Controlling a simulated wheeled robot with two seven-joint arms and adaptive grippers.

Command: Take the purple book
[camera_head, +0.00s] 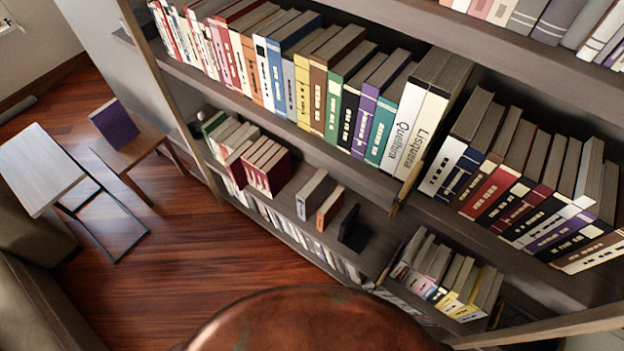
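A purple book (114,124) stands upright on a small wooden side table (134,148) at the left of the head view. Its purple cover faces the camera. A purple-spined book (363,121) also stands in the tightly packed upper row of the bookshelf, between a dark book and a teal one. Another purple spine (556,231) shows in the right-hand row. Neither of my grippers is in view.
The bookshelf (345,164) fills the middle and right. A white-topped table (40,168) with a dark metal frame stands left of the side table. A rounded copper-brown surface (305,322) blocks the bottom centre. Reddish wood floor (165,250) is clear between.

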